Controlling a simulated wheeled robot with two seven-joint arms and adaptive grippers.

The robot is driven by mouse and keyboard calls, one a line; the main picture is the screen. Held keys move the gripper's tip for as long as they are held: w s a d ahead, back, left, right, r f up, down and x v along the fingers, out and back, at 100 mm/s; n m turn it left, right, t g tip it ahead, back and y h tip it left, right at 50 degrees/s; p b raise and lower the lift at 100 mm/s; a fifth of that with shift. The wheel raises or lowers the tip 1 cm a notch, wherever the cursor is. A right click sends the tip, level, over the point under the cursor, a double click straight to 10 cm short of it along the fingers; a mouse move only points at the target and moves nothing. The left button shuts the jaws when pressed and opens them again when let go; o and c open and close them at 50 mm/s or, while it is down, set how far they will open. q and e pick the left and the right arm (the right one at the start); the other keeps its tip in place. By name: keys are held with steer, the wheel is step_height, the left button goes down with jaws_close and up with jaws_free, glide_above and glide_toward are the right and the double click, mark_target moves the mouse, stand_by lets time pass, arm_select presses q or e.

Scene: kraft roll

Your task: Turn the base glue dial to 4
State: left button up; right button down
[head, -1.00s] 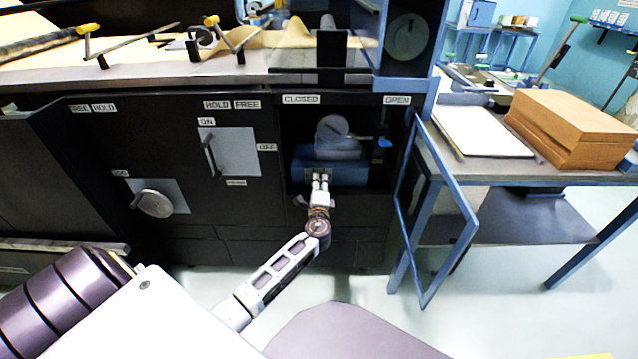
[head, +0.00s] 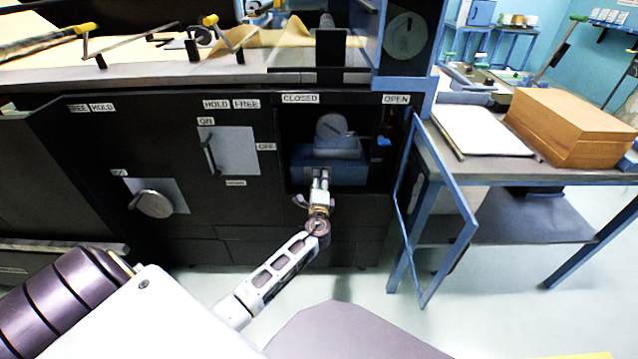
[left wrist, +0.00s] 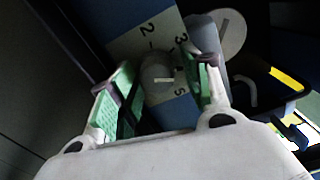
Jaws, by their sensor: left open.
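The base glue dial (left wrist: 157,76) is a round grey knob with a short pale mark, on a light plate (left wrist: 147,38) printed with 2, 3 and 5. The 4 is not visible; the right-hand finger covers part of the plate. My left gripper (left wrist: 160,92) is open, with a green-padded finger on each side of the dial; I cannot tell if they touch it. In the head view, my left gripper (head: 320,174) is at the front of the blue glue unit (head: 345,168) and hides the dial. My right gripper is not in view.
The glue unit sits in a dark cabinet bay whose blue-framed door (head: 465,225) stands open to the right. A round grey cap (head: 332,127) tops the unit. Another knob (head: 152,203) and a lever handle (head: 210,155) are on the panel at left.

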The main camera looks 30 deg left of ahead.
arm_select(q)
steer(key=shift+s+d+f, duration=0.15)
steer(key=shift+s+f, duration=0.05)
steer(key=shift+f, duration=0.05)
steer(key=v, duration=0.7)
steer(key=shift+s+d+r, duration=0.15)
steer(key=shift+s+r, duration=0.05)
steer(key=shift+r, duration=0.05)
steer(key=shift+f, duration=0.1)
stand_by(0.6)
